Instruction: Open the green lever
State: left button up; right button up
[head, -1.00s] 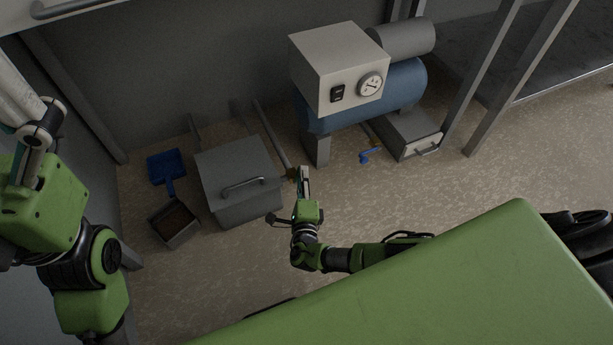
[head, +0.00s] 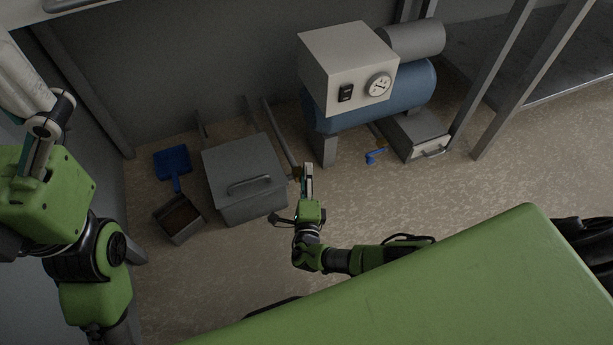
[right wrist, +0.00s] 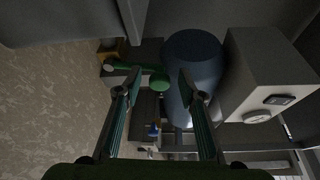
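The green lever (right wrist: 138,72) shows in the right wrist view, a bar with a round knob at its right end, next to a yellow valve body (right wrist: 110,55). My right gripper (right wrist: 158,78) is open, its two fingers apart, with the knob end showing between the fingertips. I cannot tell whether a finger touches it.
A blue compressor tank (head: 410,88) with a control box (head: 338,70) stands right of the valve. A grey lidded bin (head: 235,165) stands to its left. A blue-handled valve (head: 375,156) and a drawer unit (head: 425,140) are to the right. Floor in front is open.

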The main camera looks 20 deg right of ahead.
jog(key=shift+d+r, duration=0.1)
jog(key=shift+r, duration=0.75)
jog(key=o, duration=0.9)
notch_tip(320, 180, up, 7)
jog(key=shift+w+f, duration=0.15)
jog(key=shift+c, duration=0.2)
jog(key=shift+r, duration=0.6)
jog(key=c, duration=0.6)
jog(key=shift+r, duration=0.3)
jog(key=shift+c, duration=1.3)
